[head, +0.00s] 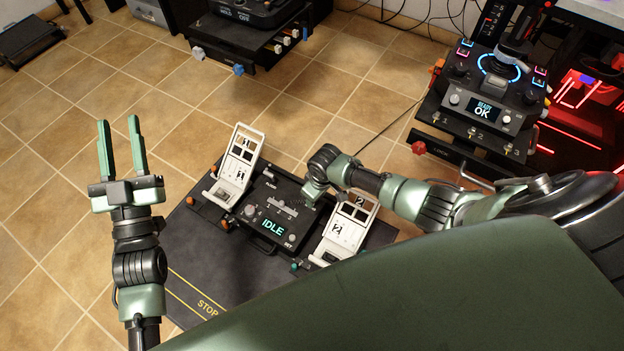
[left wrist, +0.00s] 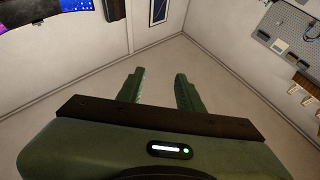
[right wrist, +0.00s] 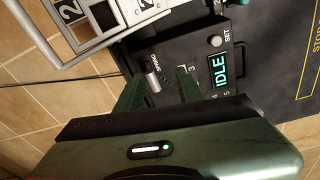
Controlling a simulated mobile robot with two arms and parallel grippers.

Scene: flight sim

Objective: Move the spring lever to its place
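The dark pedal control box (head: 262,231) with a lit IDLE display lies on the floor plate between two white pedals. In the right wrist view, a short silver handle (right wrist: 152,78), apparently the spring lever, sits on this box (right wrist: 200,22) beside a numbered scale. My right gripper (right wrist: 160,73) is open above the box, its fingers on either side of the handle in the picture; contact cannot be told. My left gripper (head: 118,121) is open and empty over the tiles.
The white pedals (head: 237,172) and (head: 343,232) stand on either side of the box, on the dark base plate (head: 192,245). A joystick console (head: 487,108) reading READY OK is at the upper right, another console (head: 240,38) at the top.

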